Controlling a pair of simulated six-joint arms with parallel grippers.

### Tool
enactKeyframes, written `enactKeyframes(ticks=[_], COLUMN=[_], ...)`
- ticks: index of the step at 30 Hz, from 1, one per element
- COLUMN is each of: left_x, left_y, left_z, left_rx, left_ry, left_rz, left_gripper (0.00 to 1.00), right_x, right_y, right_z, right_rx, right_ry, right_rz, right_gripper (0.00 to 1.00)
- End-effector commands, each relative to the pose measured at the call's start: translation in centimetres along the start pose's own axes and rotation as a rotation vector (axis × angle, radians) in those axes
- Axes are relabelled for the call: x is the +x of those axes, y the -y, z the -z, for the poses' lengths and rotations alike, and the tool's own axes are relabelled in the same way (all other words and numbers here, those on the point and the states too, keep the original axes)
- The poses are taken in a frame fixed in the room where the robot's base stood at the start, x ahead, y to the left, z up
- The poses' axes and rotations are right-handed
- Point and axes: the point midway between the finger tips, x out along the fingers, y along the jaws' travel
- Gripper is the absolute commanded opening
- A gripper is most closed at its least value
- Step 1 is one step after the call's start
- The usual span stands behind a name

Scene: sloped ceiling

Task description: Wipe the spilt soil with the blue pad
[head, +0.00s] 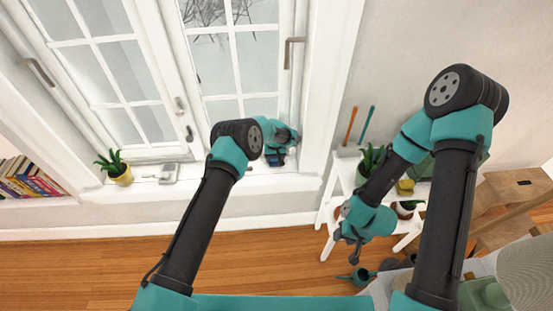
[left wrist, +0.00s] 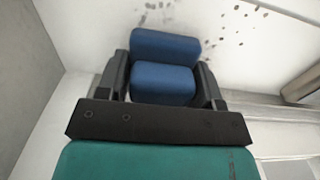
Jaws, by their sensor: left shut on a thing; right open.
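My left gripper (head: 277,157) is shut on the blue pad (left wrist: 163,82), with one finger on each side of it. In the head view only a little of the blue pad (head: 275,161) shows, over the white window sill (head: 225,187) at the window's right end. In the left wrist view the spilt soil (left wrist: 168,16) is scattered dark specks and clumps on the white surface, just beyond and to the right of the pad. I cannot tell whether the pad touches the surface. My right gripper (head: 347,246) is open and empty, low in front of the white shelf.
A potted plant (head: 118,169) in a yellow pot and a small pale object (head: 169,173) stand on the sill's left part. The white shelf (head: 327,213) at right holds plants and pots. A teal watering can (head: 358,277) is below it. The sill's middle is clear.

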Motion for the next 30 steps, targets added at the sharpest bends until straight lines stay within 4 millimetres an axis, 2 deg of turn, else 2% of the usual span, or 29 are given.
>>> enactKeyframes(ticks=[1,7,9,22,30], left_x=[-0.9,-0.9,-1.0,-0.8,-0.7], left_y=[1.5,1.6,1.6,1.2,1.2], left_z=[1.6,1.5,1.3,-2.0,-2.4], left_rx=[-0.035,-0.035,-0.035,-0.026,-0.026], left_ry=[-0.026,-0.026,-0.025,-0.014,-0.012], left_rz=[-0.007,-0.007,-0.006,-0.004,-0.004], left_gripper=[0.35,0.35,0.31,0.31,0.31], right_x=[0.0,0.0,0.0,0.0,0.0], right_y=[0.0,0.0,0.0,0.0,0.0], right_z=[0.0,0.0,0.0,0.0,0.0], right_rx=[0.000,0.000,0.001,0.000,0.000], right_ry=[0.000,0.000,0.000,0.000,0.000], right_rz=[0.000,0.000,0.000,0.000,0.000], right_gripper=[0.43,0.43,0.43,0.43,0.43])
